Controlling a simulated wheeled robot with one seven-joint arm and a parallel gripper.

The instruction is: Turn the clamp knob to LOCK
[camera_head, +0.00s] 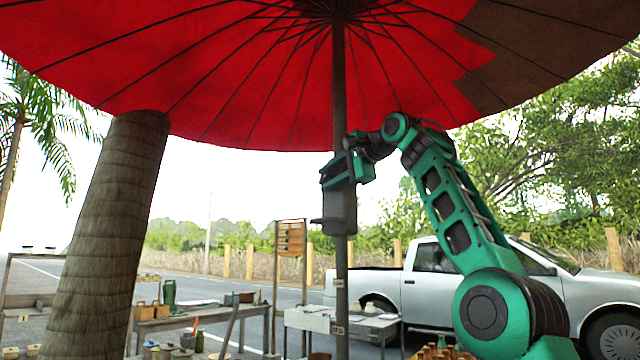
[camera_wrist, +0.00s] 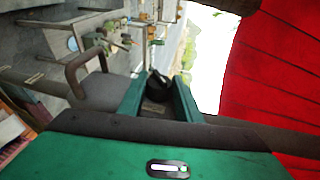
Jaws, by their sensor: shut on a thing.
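The red umbrella's pole (camera_head: 338,110) rises in the middle of the head view. A grey-brown housing (camera_head: 340,212) is fixed around it below the canopy. My gripper (camera_head: 336,174) is at the top of this housing. In the wrist view, its two green fingers (camera_wrist: 158,98) are shut on a small black knob (camera_wrist: 158,80). A brown curved handle (camera_wrist: 84,68) sticks out from the housing to the left of the fingers. The fingers and the gripper body hide part of the knob. I cannot read any LOCK mark or tell the knob's angle.
The red canopy (camera_head: 240,80) spreads close above my arm. A thick trunk (camera_head: 118,235) stands at the left. Low tables with pots and tools, including a white-topped table (camera_head: 310,320), stand below. A silver pickup (camera_head: 420,290) is parked behind. Open air surrounds the housing's left side.

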